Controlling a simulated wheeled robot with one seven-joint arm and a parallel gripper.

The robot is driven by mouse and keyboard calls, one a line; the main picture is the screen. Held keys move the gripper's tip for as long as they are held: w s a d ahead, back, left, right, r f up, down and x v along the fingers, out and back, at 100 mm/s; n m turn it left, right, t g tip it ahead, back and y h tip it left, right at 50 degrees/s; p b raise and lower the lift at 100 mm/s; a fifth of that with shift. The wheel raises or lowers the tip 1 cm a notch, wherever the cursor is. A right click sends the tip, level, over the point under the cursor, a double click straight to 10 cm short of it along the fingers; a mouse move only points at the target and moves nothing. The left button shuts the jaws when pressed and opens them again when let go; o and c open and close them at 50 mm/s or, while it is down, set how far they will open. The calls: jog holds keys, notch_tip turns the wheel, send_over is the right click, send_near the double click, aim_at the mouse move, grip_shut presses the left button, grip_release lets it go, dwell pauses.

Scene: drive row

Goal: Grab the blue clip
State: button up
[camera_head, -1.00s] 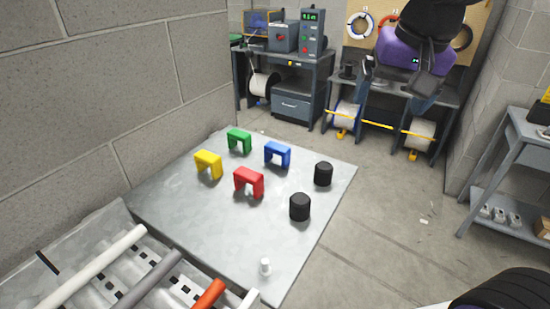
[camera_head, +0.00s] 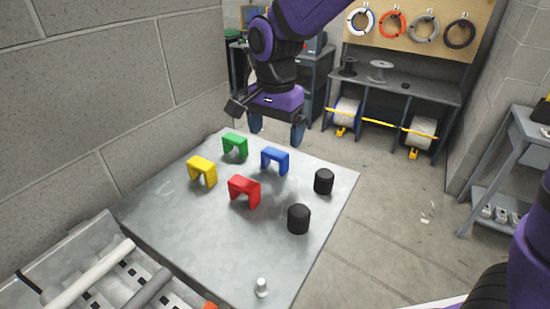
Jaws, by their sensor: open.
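The blue clip (camera_head: 275,158), a small arch-shaped block, stands on the grey metal table (camera_head: 180,225) toward its back edge. My gripper (camera_head: 276,132) hangs above and behind the blue clip, pointing down, with its two fingers apart and nothing between them. It looks apart from the clip; the exact height gap is hard to judge. The green clip (camera_head: 235,144) stands left of the blue one, the red clip (camera_head: 244,190) in front of it, and the yellow clip (camera_head: 202,170) farther left.
Two black cylinders (camera_head: 323,181) stand at the right of the table, and a small white peg (camera_head: 262,286) near the front. A rack with rods (camera_head: 110,275) is at the lower left. A block wall (camera_head: 100,100) borders the left side. The table's middle front is bare.

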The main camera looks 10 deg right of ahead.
aim_at(277, 149)
jog(key=shift+d+f, duration=0.15)
jog(key=shift+f, duration=3.55)
jog(key=c, duration=1)
jog(key=shift+r, duration=0.15)
